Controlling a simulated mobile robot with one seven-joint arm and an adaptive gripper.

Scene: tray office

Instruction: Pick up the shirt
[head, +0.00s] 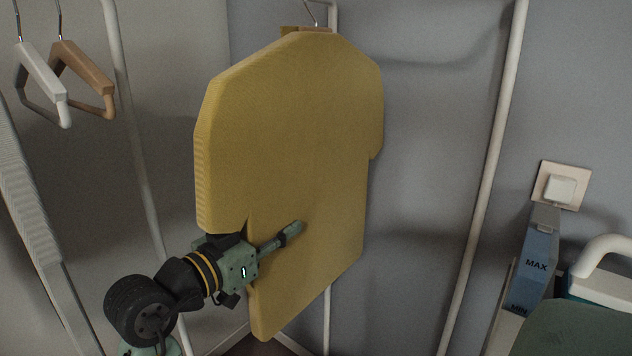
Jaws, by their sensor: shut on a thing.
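A yellow shirt (290,150), stiff and board-like, hangs upright from a hanger (311,27) in the middle of the head view. Most of the hanger is hidden behind the shirt's top edge. My gripper (285,240) reaches in from the lower left and is shut on the shirt's lower left side, below the sleeve. One finger lies across the shirt's front face. The other finger is hidden behind the shirt.
A white hanger (42,80) and a brown hanger (85,75) hang empty at the upper left. Pale rack posts (490,150) stand on both sides.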

